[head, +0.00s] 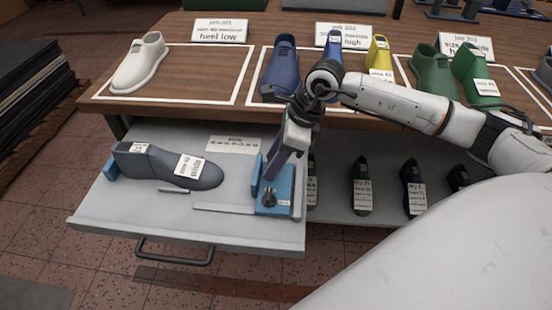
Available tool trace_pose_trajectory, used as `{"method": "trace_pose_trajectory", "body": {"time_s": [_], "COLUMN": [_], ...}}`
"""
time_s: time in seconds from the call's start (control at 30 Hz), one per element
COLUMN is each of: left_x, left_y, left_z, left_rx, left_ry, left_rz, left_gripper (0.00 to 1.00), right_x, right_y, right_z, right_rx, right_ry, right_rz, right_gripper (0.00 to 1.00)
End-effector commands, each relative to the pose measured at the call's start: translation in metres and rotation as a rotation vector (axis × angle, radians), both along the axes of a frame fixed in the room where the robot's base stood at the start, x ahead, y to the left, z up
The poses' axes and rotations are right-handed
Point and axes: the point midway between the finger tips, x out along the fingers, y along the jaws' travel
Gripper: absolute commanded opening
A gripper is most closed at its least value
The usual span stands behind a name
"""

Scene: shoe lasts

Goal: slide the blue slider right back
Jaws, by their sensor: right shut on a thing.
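A clear gap lies between the last's toe and the slider. My left gripper is not in view.
A flat grey rail (222,208) lies left of the slider. The drawer (120,215) has a dark front handle (175,253). Above, a wooden table (185,110) holds several coloured lasts and signs. More lasts stand on the shelf at right.

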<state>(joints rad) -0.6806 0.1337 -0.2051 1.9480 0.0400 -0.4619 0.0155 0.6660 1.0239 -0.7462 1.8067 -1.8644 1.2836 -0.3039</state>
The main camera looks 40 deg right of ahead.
Motion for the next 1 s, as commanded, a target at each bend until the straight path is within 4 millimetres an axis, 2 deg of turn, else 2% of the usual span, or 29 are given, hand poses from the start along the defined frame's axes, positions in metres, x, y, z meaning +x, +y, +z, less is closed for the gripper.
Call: {"method": "trace_pose_trajectory", "body": {"time_s": [0.1, 0.13, 0.2, 0.23, 0.5, 0.63, 1.0], "left_x": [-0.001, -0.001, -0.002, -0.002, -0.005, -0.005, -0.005], "left_y": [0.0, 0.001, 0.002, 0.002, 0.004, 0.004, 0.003], "left_z": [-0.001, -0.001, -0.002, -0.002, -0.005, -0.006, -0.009], "left_rx": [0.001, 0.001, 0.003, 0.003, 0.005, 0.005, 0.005], "left_ry": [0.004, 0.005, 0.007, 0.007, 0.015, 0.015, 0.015], "left_rz": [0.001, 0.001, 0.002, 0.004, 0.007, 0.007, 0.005], "left_gripper": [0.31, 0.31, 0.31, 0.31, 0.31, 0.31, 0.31], "right_x": [-0.002, -0.002, -0.002, -0.002, -0.002, -0.004, -0.021], "right_y": [-0.004, -0.005, -0.005, -0.005, -0.004, -0.007, -0.027], "right_z": [0.0, 0.0, 0.0, 0.0, 0.0, 0.009, 0.073], "right_rx": [-0.009, -0.01, -0.01, -0.009, -0.007, -0.007, -0.009], "right_ry": [0.005, 0.006, 0.005, 0.005, 0.003, 0.001, 0.0], "right_rz": [-0.002, -0.003, -0.003, -0.003, -0.003, -0.004, -0.005], "right_gripper": [0.0, 0.42, 0.54, 0.56, 0.56, 0.56, 0.56]}}
